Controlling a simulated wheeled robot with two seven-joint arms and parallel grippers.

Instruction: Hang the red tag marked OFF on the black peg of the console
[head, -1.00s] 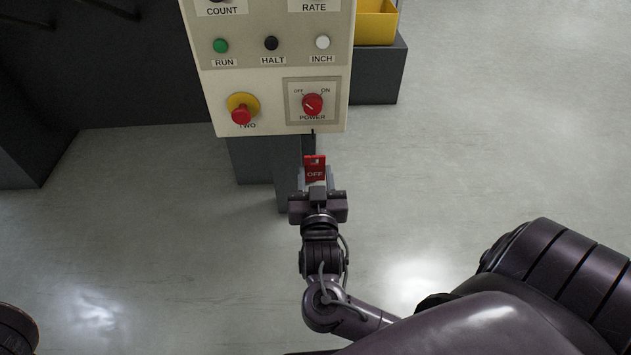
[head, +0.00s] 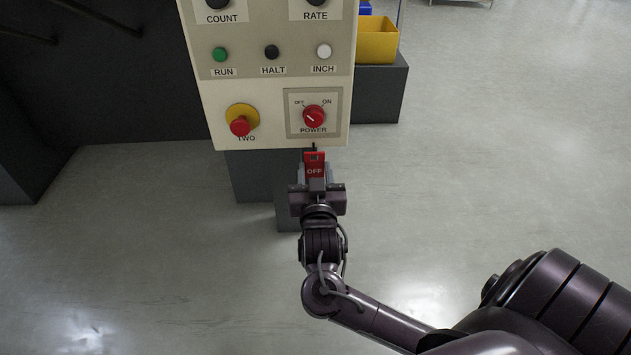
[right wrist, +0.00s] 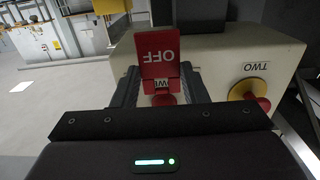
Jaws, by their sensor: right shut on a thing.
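The red tag marked OFF (head: 314,168) is held upright in my right gripper (head: 315,182), its slotted top end pointing at the console (head: 270,140). The black peg (head: 313,147) is a short dark stub at the console's lower edge, below the POWER switch. The tag's top is just below the peg, with the two very close; whether they touch I cannot tell. In the right wrist view the tag (right wrist: 158,52) appears upside down between the two dark fingers, in front of the console; the peg cannot be made out there. My left gripper is out of view.
The red POWER knob (head: 314,116) sits just above the peg. The red TWO button (head: 240,125) on its yellow base juts out to the left. A yellow bin (head: 376,42) stands on a grey block behind right. The floor around my right arm is clear.

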